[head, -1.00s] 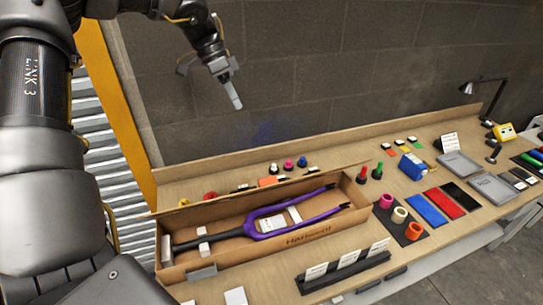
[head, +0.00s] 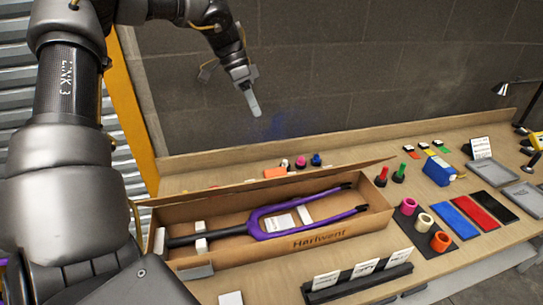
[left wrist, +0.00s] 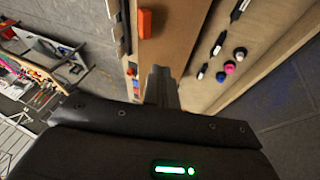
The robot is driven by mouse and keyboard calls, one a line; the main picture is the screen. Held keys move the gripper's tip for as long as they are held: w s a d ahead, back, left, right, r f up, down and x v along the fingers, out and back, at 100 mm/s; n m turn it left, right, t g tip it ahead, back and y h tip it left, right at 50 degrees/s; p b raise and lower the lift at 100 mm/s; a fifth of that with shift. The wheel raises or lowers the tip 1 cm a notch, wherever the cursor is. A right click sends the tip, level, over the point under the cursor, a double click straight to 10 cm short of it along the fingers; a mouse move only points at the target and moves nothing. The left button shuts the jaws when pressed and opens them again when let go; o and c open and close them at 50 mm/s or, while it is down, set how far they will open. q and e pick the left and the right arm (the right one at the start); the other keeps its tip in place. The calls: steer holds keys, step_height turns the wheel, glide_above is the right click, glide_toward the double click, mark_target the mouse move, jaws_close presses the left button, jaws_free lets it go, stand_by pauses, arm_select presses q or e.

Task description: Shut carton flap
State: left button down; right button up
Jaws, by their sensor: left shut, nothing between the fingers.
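The open carton (head: 318,240), marked Hariwent, lies on the bench with a purple and black fork (head: 262,224) inside. Its long flap (head: 290,181) stands up along the back side, leaning back, away from the opening. My left gripper (head: 254,104) is shut and empty in the air, above and behind the carton, apart from the flap. Its fingers also show in the left wrist view (left wrist: 160,86), over a brown edge that I cannot surely tell as flap or bench. My right gripper is not in view.
Behind the flap are an orange block (head: 275,172) and small coloured pots (head: 301,161). To the right stand red and green bottles (head: 398,174), a blue container (head: 439,171) and a black mat with rolls (head: 425,222). A label rack (head: 358,278) stands in front.

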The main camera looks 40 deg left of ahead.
mark_target(270, 179)
arm_select(q)
steer(key=p+x, duration=0.2)
steer(key=x, duration=0.2)
steer(key=s+p+x, duration=0.1)
steer(key=p+x, duration=0.1)
steer(key=x, duration=0.2)
steer(key=s+d+p+x, duration=0.1)
steer(key=p+x, duration=0.1)
steer(key=x, duration=0.3)
steer(key=shift+r, duration=0.1)
